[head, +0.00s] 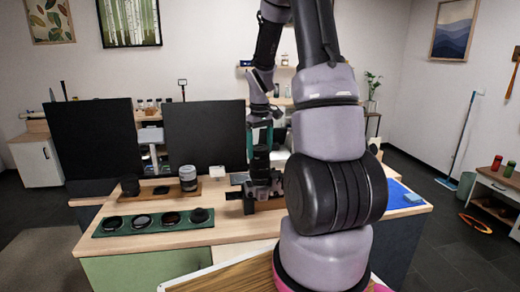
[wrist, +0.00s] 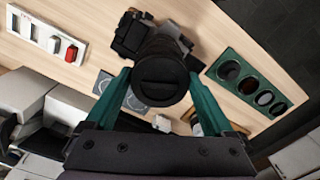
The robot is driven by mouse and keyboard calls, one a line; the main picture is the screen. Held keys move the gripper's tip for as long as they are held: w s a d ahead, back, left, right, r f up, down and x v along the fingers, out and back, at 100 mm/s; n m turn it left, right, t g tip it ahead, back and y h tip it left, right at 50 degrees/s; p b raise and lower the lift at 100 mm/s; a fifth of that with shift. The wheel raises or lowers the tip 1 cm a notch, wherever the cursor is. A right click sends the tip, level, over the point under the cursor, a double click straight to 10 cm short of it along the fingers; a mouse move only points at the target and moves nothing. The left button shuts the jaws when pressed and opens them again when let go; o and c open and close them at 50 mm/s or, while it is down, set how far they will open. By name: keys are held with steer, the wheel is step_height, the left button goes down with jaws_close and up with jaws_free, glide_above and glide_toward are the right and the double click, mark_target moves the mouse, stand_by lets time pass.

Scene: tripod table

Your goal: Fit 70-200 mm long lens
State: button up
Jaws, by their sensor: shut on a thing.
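My gripper (head: 261,137) points down, its teal fingers closed on the sides of a black lens (head: 260,159). In the wrist view my gripper (wrist: 160,98) has one finger on each side of the lens (wrist: 160,78), whose round end with a line across faces me. A black camera body (head: 263,186) sits directly below the lens on the table; in the wrist view the camera (wrist: 132,36) shows beyond it. I cannot tell whether the lens is joined to the camera. A pale grey lens (head: 188,178) and a short black lens (head: 130,186) stand to the left.
A green tray (head: 103,236) with several dark round pieces lies at the table's front left. A wooden board (head: 210,188) is under the standing lenses. Two dark panels (head: 205,136) rise behind. A blue mat (head: 392,203) lies at the right. The front middle of the table is bare.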

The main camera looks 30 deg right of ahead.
steer(key=shift+m, duration=1.2)
steer(key=shift+s+f, duration=0.1)
steer(key=shift+m, duration=1.5)
steer(key=o, duration=1.2)
steer(key=shift+f, duration=0.1)
steer(key=shift+r, duration=3.65)
